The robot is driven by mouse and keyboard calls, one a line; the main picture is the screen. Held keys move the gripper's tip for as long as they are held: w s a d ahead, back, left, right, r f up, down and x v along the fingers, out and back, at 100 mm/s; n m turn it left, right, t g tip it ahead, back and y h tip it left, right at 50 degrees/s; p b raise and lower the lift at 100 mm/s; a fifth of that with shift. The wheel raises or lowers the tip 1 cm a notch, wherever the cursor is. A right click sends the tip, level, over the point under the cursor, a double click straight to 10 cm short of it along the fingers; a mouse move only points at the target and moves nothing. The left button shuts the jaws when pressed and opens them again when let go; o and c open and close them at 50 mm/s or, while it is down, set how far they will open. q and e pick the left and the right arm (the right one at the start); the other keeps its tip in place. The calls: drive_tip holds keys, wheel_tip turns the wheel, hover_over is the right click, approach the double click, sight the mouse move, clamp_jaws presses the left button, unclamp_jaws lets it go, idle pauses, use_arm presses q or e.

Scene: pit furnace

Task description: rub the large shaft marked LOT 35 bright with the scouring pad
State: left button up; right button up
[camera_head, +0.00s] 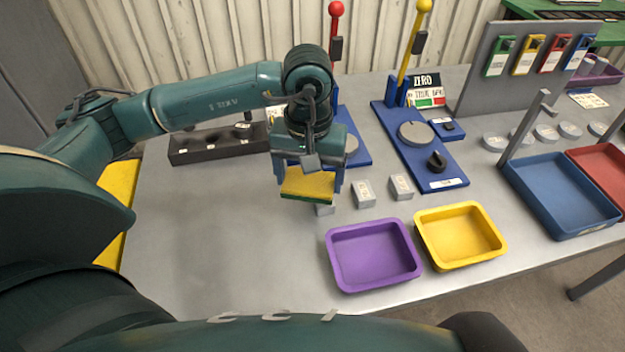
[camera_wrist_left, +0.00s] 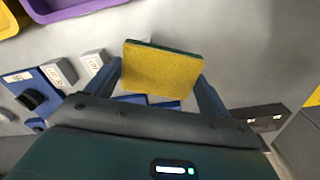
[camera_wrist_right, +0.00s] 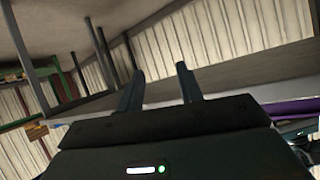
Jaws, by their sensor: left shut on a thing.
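My left gripper (camera_head: 309,180) is shut on the scouring pad (camera_head: 307,184), yellow with a green layer. The pad also shows between the fingers in the left wrist view (camera_wrist_left: 160,72). It is held over the bench, over or just behind a small grey block (camera_head: 325,210), which it partly hides. Two more grey labelled blocks stand to the right, a middle one (camera_head: 364,194) and a right one (camera_head: 401,187). The labels are too small to read surely, so I cannot tell which piece is LOT 35. My right gripper (camera_wrist_right: 160,82) is open and empty in the right wrist view.
A purple tray (camera_head: 334,264) and a yellow tray (camera_head: 427,247) stand at the front edge. A blue fixture with a yellow lever (camera_head: 455,172) stands behind the blocks, another with a red lever (camera_head: 336,30) beside it. A dark rack (camera_head: 190,153) lies left. Front left bench is clear.

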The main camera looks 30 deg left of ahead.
use_arm(q)
drive_tip(key=w+a+r+m+p, duration=0.35)
drive_tip(key=a+m, duration=0.35)
drive_tip(key=m, duration=0.3)
drive_tip(key=w+a+r+m+p, duration=0.2)
drive_tip(key=a+r+m+p, duration=0.4)
drive_tip(key=m, duration=0.5)
drive_tip(key=w+a+r+m+p, duration=0.2)
drive_tip(key=w+a+r+m, duration=0.1)
drive_tip(key=a+m, duration=0.6)
drive_tip(key=shift+m, duration=0.3)
drive_tip(key=f+b, duration=0.1)
drive_tip(key=f, duration=0.1)
drive_tip(key=f+b, duration=0.4)
drive_tip(key=shift+w+d, duration=0.1)
drive_tip(key=shift+d, duration=0.25)
drive_tip(key=shift+f, duration=0.2)
use_arm(e)
drive_tip(key=shift+s+d+r+g+h, duration=0.3)
drive_tip(key=shift+d+r, duration=0.1)
drive_tip(key=shift+r, duration=0.1)
drive_tip(key=shift+s+d+r+g+h, duration=0.2)
drive_tip(key=shift+s+d+r, duration=0.15)
drive_tip(key=shift+r, duration=0.15)
